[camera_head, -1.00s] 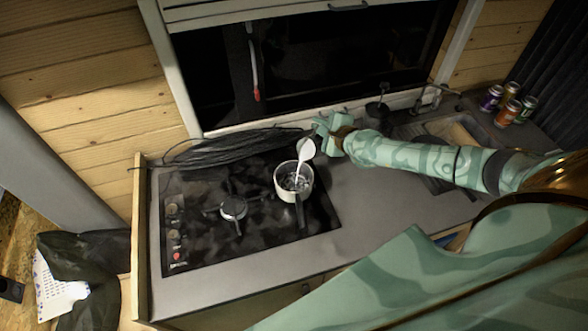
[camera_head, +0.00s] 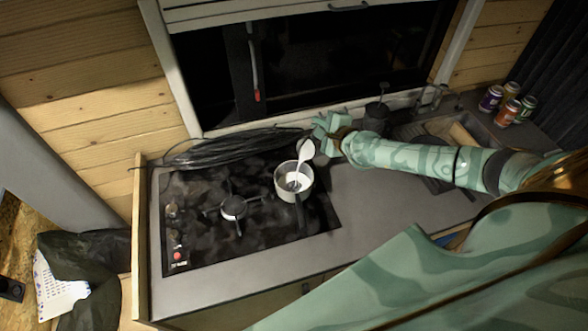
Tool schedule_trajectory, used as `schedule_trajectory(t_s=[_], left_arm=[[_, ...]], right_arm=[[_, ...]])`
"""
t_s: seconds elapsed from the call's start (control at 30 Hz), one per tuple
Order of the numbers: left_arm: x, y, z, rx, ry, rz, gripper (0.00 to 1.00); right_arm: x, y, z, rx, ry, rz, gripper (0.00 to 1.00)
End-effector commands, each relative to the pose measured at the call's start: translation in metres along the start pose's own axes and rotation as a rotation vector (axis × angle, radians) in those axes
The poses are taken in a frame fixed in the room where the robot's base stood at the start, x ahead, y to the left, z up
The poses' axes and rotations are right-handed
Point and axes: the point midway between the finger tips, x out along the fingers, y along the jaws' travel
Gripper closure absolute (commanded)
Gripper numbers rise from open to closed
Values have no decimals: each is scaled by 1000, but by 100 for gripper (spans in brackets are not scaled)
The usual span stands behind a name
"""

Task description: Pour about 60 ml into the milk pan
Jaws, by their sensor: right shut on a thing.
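The milk pan (camera_head: 308,192) is a small pale pot on the right burner of the black hob, its dark handle (camera_head: 299,213) pointing toward the front edge. My right gripper (camera_head: 322,138) is shut on a small white jug (camera_head: 306,148), just behind the pan. The jug is tilted over the pan's far rim, and a white stream (camera_head: 298,169) runs from it into the pan. White liquid covers at least part of the pan's bottom. The gripper partly hides the jug. My left gripper is not in view.
The hob (camera_head: 270,235) has a free burner (camera_head: 233,207) on the left. A bundle of black cable (camera_head: 225,147) lies behind it. The sink (camera_head: 460,133) and several cans (camera_head: 507,105) are at the right. The grey counter in front of the hob is clear.

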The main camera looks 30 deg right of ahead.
Motion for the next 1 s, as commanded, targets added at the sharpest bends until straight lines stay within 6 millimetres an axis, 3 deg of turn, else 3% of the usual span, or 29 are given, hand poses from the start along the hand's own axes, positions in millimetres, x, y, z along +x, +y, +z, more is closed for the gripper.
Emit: schedule_trajectory(t_s=[1.0], left_arm=[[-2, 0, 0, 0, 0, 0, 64]], right_arm=[[-2, -2, 5, -51, 12, -23, 100]])
